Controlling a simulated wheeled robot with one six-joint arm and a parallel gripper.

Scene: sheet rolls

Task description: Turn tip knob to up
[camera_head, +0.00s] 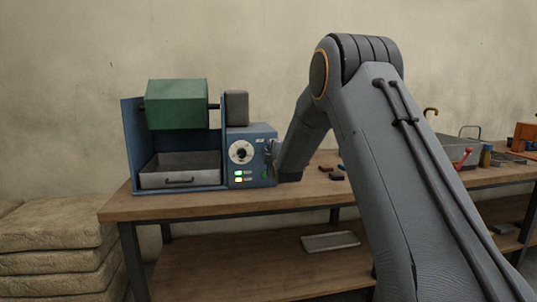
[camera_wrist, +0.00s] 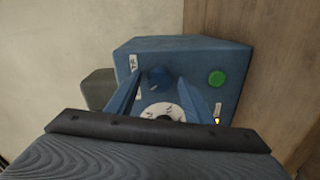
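The blue control box (camera_head: 252,160) stands on the bench at the right end of a machine with a green drum (camera_head: 177,104). In the wrist view the box (camera_wrist: 190,55) appears turned on its side. A small dark-blue knob (camera_wrist: 157,72), apparently the tip knob, sits on its face; its pointer setting is too blurred to read. My gripper (camera_wrist: 161,80) is open, its fingers either side of this knob; contact cannot be told. In the head view my gripper (camera_head: 272,152) is at the box's right front and hides the knob.
A white dial (camera_wrist: 163,111) lies beside the small knob, and a green round button (camera_wrist: 216,78) is also close. A metal tray (camera_head: 180,172) sits under the drum. Small loose parts (camera_head: 333,173) lie on the bench to the right.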

